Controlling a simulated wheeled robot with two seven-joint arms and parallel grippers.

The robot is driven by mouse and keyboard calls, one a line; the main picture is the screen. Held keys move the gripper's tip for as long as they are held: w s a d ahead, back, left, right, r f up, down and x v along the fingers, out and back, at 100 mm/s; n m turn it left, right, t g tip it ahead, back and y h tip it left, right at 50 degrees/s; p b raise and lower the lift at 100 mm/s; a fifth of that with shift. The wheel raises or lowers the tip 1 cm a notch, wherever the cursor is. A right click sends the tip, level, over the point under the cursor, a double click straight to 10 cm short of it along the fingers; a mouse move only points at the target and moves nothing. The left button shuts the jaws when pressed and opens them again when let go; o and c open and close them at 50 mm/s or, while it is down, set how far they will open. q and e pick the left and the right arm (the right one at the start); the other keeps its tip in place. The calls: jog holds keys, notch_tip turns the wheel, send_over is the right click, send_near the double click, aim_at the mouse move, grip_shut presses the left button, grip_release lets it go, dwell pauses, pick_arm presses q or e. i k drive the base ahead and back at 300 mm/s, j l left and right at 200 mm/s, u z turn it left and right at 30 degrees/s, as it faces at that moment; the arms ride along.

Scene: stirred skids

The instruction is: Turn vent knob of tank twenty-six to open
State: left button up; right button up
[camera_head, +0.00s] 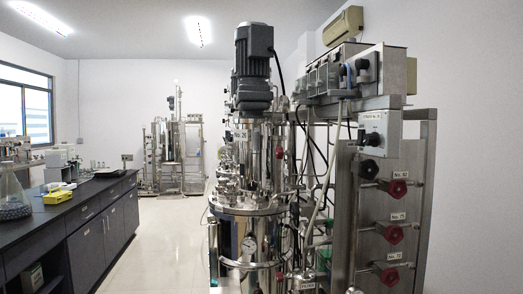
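A tall polished steel tank (262,190) stands in the middle, with a dark motor (254,62) on top. A small white label (241,135) on it seems to read No. 26. To its right, a grey box (381,126) with a label too small to read carries a dark knob (372,139). A black round knob (368,169) sits just below that box. Several red handwheels (397,188) with number labels are stacked on the steel panel. I cannot tell which knob is the vent knob, or its setting. Neither of my grippers is in view.
A dark lab bench (75,225) runs along the left, with a glass flask (12,195) and a yellow box (57,197) on it. Another steel skid (178,150) stands at the back. The pale floor (160,245) between bench and tank is clear.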

aim_at(279, 151)
jog(key=i+l+u, duration=0.1)
jog(key=i, duration=0.25)
jog(key=i+l+u, duration=0.1)
jog(key=i, duration=0.25)
jog(key=i+l+u, duration=0.1)
jog(key=i+l, duration=0.15)
jog(key=i, duration=0.15)
